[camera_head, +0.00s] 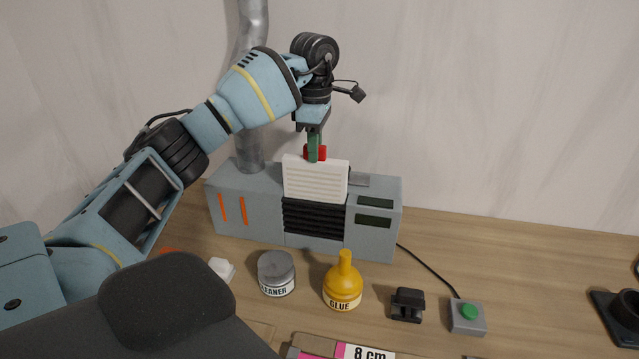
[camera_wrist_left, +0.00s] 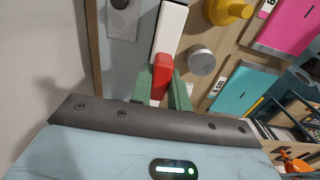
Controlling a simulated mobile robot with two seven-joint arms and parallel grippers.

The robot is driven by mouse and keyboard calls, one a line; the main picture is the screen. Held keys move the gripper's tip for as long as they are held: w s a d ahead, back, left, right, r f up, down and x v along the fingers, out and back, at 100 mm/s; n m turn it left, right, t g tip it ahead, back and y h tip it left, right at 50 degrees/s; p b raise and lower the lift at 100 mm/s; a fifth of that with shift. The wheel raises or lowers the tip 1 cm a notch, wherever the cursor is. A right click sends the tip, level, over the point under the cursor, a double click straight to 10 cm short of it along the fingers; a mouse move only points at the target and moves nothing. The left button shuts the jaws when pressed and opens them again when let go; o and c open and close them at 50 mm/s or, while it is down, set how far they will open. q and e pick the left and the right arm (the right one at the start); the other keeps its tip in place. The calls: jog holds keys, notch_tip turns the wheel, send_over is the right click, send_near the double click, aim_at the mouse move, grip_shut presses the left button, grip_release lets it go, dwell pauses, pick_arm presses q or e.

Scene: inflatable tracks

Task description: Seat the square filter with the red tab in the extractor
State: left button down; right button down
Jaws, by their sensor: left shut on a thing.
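The square filter (camera_head: 316,178) is white and ribbed, with a red tab (camera_head: 322,153) on its top edge. My left gripper (camera_head: 314,150) points down and is shut on the red tab, holding the filter upright. The grey extractor (camera_head: 240,200) stands against the wall, with black slats in its front middle. The filter's lower edge meets the top of the slats in the head view; I cannot tell whether it is in the slot. In the left wrist view the green fingers (camera_wrist_left: 162,85) grip the red tab (camera_wrist_left: 162,65), with the white filter (camera_wrist_left: 170,30) beyond.
A cleaner jar (camera_head: 276,272), a yellow glue bottle (camera_head: 343,283), a black block (camera_head: 407,304) and a green-button box (camera_head: 467,315) stand before the extractor. A pink-labelled box (camera_head: 345,347) lies nearer. A metal duct (camera_head: 250,90) rises behind. The table right of the extractor is mostly clear.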

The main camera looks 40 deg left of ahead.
aim_at(315, 179)
pick_arm(q)
jog(key=shift+f, duration=4)
jog(key=shift+f, duration=0.2)
jog(key=c, duration=1.3)
grip_release()
jog(key=shift+c, duration=0.2)
jog(key=shift+r, duration=0.1)
